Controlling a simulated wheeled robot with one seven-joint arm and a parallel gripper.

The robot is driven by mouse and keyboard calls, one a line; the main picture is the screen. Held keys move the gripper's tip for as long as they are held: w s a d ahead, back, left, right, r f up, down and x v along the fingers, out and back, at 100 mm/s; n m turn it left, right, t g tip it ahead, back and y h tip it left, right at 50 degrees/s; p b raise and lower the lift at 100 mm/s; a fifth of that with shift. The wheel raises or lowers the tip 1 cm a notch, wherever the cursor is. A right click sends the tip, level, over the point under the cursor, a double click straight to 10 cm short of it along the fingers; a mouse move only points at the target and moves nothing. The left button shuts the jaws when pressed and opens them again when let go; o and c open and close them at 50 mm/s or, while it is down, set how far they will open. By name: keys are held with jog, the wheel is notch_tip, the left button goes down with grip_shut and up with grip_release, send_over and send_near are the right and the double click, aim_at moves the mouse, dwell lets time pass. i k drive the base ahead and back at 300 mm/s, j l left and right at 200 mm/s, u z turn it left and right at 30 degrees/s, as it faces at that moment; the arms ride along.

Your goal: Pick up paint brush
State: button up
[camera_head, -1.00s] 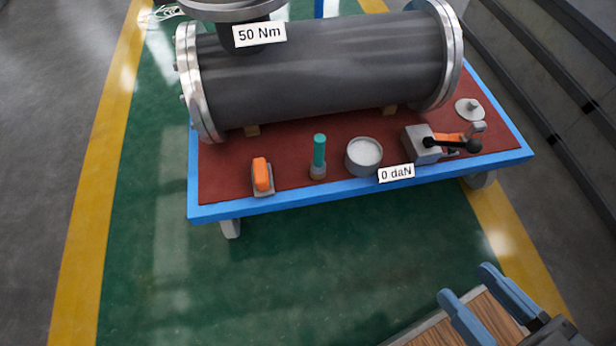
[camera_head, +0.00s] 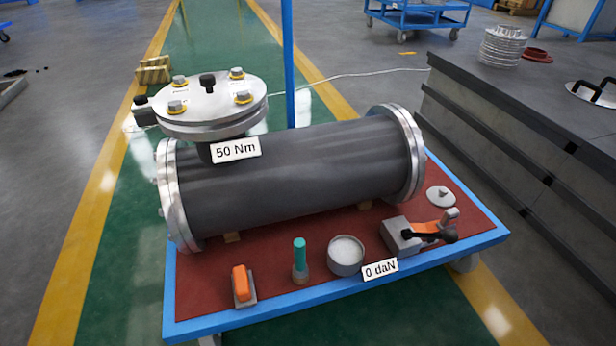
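The item that looks like the paint brush (camera_head: 300,262) stands upright near the front edge of the cart's red top. It has a teal handle above a short grey-brown lower part. It stands between an orange-and-grey block-shaped tool (camera_head: 242,286) on its left and a round tin with pale contents (camera_head: 345,254) on its right. My gripper is not in view.
The blue-edged cart (camera_head: 330,290) carries a dark flanged shell (camera_head: 300,175) behind the small items. A clamp-like tool with a black-knobbed lever (camera_head: 420,236) and a grey disc (camera_head: 440,197) lie at right. A dark stepped bench (camera_head: 520,150) stands right of the cart.

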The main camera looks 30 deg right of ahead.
aim_at(300, 275)
jog(key=j, duration=0.35)
jog(key=j+z, duration=0.45)
jog(key=k+j+z, duration=0.1)
jog(key=j+z, duration=0.15)
jog(key=z, duration=0.85)
